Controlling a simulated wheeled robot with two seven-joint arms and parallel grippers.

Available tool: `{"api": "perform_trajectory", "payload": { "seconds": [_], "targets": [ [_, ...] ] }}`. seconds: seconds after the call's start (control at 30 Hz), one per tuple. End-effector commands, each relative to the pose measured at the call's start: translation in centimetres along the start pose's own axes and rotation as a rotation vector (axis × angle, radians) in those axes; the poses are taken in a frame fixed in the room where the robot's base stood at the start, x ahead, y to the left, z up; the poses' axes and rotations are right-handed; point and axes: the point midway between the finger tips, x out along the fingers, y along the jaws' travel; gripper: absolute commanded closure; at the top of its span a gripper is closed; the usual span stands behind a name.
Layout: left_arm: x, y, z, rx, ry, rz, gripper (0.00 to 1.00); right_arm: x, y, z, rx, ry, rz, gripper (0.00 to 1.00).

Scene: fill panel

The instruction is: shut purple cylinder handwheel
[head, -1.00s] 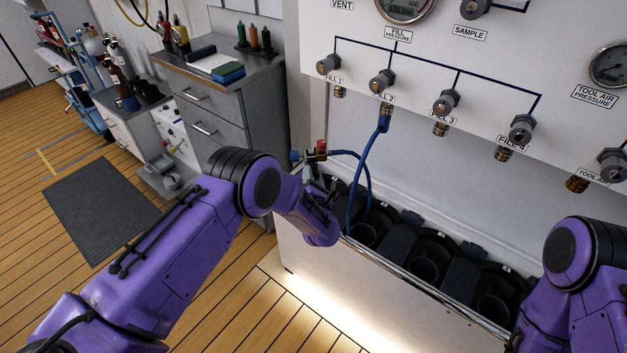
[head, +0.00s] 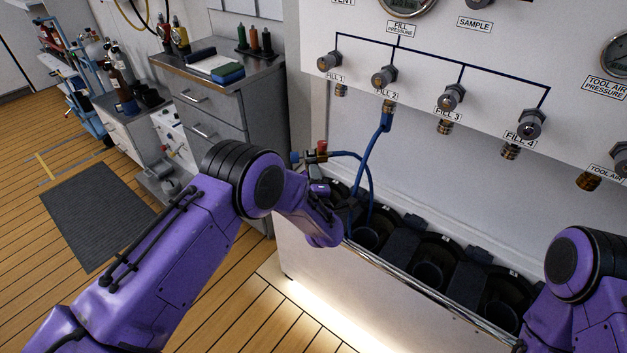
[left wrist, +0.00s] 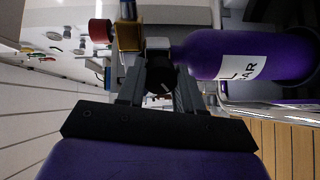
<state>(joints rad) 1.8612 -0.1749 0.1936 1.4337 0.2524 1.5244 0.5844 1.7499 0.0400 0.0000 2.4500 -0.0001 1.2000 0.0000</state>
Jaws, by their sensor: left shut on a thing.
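In the left wrist view the purple cylinder (left wrist: 250,57) lies across the right of the picture, with a white label on its body. A valve with a brass fitting (left wrist: 128,36) and a red knob (left wrist: 100,31) sits at its neck. My left gripper (left wrist: 160,84) has its fingers shut on a dark part at the valve, which looks like the handwheel (left wrist: 160,72); the fingers partly hide it. In the head view my left gripper (head: 330,200) is at the left end of the cylinder rack, just below the valve. My right gripper is out of view; only its arm shows.
A blue hose (head: 370,160) runs from the FILL 2 port to the valve, close beside my left gripper. The rack (head: 400,285) has several dark holders to the right. A grey drawer cabinet (head: 225,100) stands behind, left of the panel.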

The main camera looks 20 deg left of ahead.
Motion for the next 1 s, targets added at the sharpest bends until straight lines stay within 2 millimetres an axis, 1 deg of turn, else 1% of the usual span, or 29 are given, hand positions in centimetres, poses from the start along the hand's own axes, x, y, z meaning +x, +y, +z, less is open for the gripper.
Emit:
{"api": "perform_trajectory", "payload": {
  "seconds": [1.0],
  "targets": [
    [-0.1, 0.1, 0.3, 0.964, 0.036, -0.005, 0.95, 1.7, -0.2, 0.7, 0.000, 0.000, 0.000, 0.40]
  ]
}}
